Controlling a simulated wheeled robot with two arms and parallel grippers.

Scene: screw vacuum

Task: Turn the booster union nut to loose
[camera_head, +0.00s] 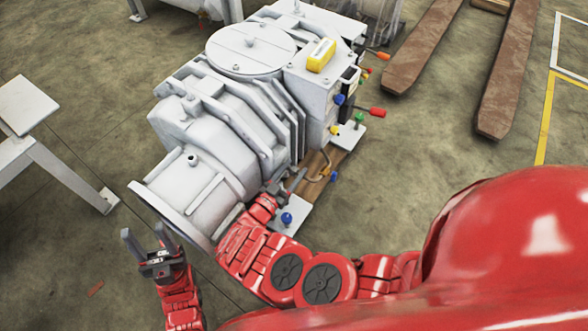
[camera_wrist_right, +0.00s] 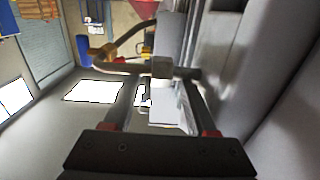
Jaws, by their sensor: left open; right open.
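The large grey vacuum machine (camera_head: 225,110) stands in the middle of the head view. What looks like the union nut (camera_wrist_right: 161,68) is a metal collar on a thin pipe (camera_wrist_right: 186,72) beside the machine's grey body in the right wrist view. I cannot make out the nut in the head view. My right gripper (camera_head: 288,184) is open, low beside the machine; its two fingers (camera_wrist_right: 157,88) reach toward the pipe with the nut between their lines. Contact cannot be told. My left gripper (camera_head: 148,240) is open and empty, left of the machine's round flange (camera_head: 165,212).
Coloured knobs, including a red one (camera_head: 377,112) and a blue one (camera_head: 286,218), stick out near the machine's right side. A bent copper pipe (camera_head: 323,166) runs close to my right gripper. A white stand (camera_head: 25,105) is at left. Floor between stand and machine is free.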

